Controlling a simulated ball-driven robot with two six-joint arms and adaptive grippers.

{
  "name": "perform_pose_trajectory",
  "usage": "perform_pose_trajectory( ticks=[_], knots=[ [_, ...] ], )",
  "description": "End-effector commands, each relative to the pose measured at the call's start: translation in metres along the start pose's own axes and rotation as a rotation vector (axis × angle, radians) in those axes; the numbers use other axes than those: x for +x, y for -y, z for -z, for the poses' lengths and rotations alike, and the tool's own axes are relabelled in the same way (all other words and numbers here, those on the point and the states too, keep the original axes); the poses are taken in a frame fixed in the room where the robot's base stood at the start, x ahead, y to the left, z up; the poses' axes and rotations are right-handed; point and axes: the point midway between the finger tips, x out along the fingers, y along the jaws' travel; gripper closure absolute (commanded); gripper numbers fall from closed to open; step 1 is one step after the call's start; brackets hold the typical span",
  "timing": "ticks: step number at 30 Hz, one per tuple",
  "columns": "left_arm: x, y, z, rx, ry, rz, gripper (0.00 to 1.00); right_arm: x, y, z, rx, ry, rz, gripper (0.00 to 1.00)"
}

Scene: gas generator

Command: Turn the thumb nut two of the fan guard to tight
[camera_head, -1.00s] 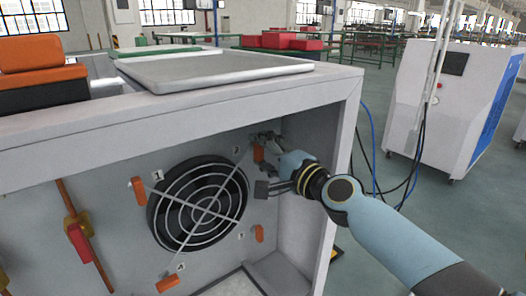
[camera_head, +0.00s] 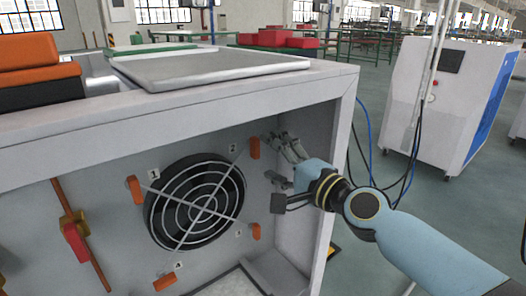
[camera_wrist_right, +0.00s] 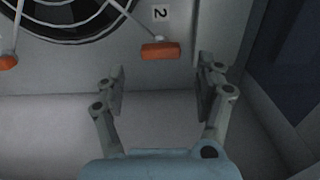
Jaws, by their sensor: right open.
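Thumb nut two (camera_head: 255,148) is an orange wing nut at the upper right of the round fan guard (camera_head: 196,203), beside the label 2. Its handle stands about upright in the head view. In the right wrist view the nut (camera_wrist_right: 160,51) lies crosswise, just beyond and between my fingertips. My right gripper (camera_head: 273,160) is open, to the right of the nut and apart from it. In the right wrist view the open gripper (camera_wrist_right: 160,72) has nothing between its fingers. My left gripper is not in view.
Orange nuts one (camera_head: 135,190), three (camera_head: 255,232) and four (camera_head: 165,283) sit around the guard. The housing's right side wall (camera_head: 300,190) is close to my right gripper. A red valve handle (camera_head: 76,240) on an orange rod is at the left.

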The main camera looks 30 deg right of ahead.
Motion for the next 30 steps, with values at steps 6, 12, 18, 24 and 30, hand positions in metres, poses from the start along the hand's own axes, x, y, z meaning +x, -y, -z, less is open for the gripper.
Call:
perform_pose_trajectory(
  ticks=[6, 12, 18, 24, 30],
  knots=[
    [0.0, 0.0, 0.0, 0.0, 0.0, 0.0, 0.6, -0.024, 0.0, 0.0, 0.001, 0.0, 0.0, 0.29],
    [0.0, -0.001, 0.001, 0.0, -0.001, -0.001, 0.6, -0.026, 0.0, 0.0, 0.001, -0.001, 0.001, 0.29],
    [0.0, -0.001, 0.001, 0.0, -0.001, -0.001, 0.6, -0.026, 0.0, 0.0, 0.001, -0.001, 0.0, 0.29],
    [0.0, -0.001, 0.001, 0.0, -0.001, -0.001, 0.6, -0.028, -0.003, -0.002, 0.011, -0.003, -0.004, 0.29],
    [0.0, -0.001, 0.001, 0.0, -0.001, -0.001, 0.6, -0.039, -0.079, 0.006, -0.019, -0.043, -0.146, 0.29]
  ],
)
